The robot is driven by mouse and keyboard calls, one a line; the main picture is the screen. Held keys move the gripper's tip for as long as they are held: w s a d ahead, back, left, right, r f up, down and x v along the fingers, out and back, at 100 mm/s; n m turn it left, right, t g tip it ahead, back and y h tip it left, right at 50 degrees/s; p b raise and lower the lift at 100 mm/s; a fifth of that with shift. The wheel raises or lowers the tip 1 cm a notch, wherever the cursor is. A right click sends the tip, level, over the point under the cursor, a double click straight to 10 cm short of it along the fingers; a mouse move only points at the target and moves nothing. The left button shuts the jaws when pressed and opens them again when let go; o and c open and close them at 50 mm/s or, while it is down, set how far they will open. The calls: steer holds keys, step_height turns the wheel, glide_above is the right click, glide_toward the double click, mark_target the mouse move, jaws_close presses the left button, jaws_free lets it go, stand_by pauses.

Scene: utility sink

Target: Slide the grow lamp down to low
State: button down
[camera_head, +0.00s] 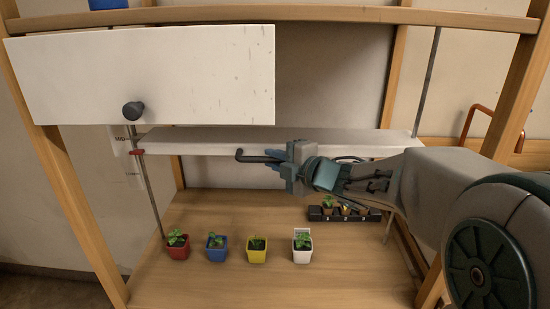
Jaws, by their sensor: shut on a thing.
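The grow lamp (215,141) is a long white bar, roughly level, spanning between two thin metal rods above the shelf. A red marker (137,152) at its left end sits by the left rod, a little below the "MID" label (121,146). A lower label (133,176) is too small to read. A dark bent handle (251,158) shows at the lamp's front edge. My gripper (278,159) comes from the right and is shut on the handle's right part; the jaws hide the grasped part.
Red (178,252), blue (216,253), yellow (256,256) and white (302,255) seedling pots stand below on the wooden shelf (220,284). A black tray (322,214) with brown pots is behind. A white panel (190,75) with a dark knob hangs in front, upper left.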

step_height(320, 180, down, 7)
steer(key=b, duration=0.4)
steer(key=shift+b, duration=0.4)
steer(key=shift+f, duration=0.15)
steer(key=c, duration=1.4)
jaws_free()
steer(key=shift+r, duration=0.2)
steer(key=v, duration=1.4)
steer(key=shift+p, duration=0.35)
steer(key=shift+a, duration=0.1)
